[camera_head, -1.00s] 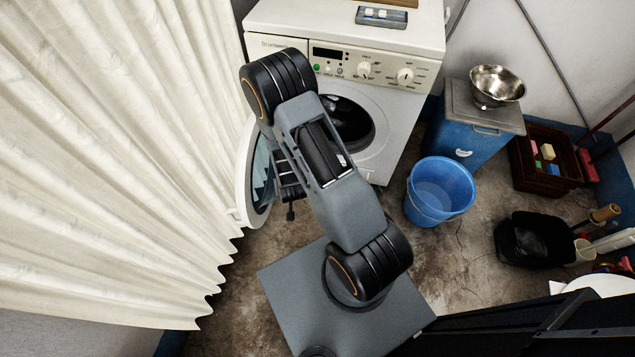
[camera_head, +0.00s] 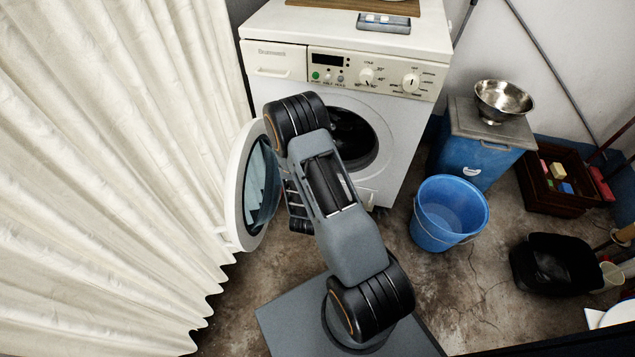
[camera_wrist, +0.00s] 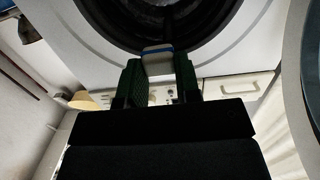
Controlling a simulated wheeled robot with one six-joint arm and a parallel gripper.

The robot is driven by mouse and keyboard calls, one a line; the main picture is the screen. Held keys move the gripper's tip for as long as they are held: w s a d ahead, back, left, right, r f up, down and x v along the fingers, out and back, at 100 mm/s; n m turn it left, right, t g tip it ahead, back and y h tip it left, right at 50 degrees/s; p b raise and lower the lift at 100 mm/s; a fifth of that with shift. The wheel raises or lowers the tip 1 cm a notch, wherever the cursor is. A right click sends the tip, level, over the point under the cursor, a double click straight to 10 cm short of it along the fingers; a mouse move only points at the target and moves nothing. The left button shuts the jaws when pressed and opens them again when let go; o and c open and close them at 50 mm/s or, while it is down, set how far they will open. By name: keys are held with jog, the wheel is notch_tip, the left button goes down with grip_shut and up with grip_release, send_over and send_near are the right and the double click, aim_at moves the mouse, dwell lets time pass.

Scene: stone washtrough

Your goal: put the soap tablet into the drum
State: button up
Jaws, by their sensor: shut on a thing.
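The soap tablet (camera_wrist: 157,58), pale with a blue band, is held between the green fingertips of my gripper (camera_wrist: 159,72) in the wrist view. The gripper is shut on it. The tablet shows against the lower rim of the dark drum opening (camera_wrist: 160,22) in that view; I cannot tell how far it is from the opening. In the head view the drum opening (camera_head: 358,138) of the white washing machine is partly covered by my arm, which also hides the gripper and tablet. The round door (camera_head: 243,190) stands open at the left.
A grey tray (camera_head: 402,27) with small pale pieces lies on the machine's top. A blue bucket (camera_head: 432,225) stands on the floor at right, near a blue bin with a metal bowl (camera_head: 502,98). A cream curtain (camera_head: 100,180) hangs close by the door.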

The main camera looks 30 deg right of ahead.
jog(key=f+b+x, duration=0.1)
jog(key=b+x, duration=1.1)
jog(key=x, duration=2.9)
jog(key=shift+w, duration=0.15)
jog(key=o, duration=1)
jog(key=shift+c, duration=0.2)
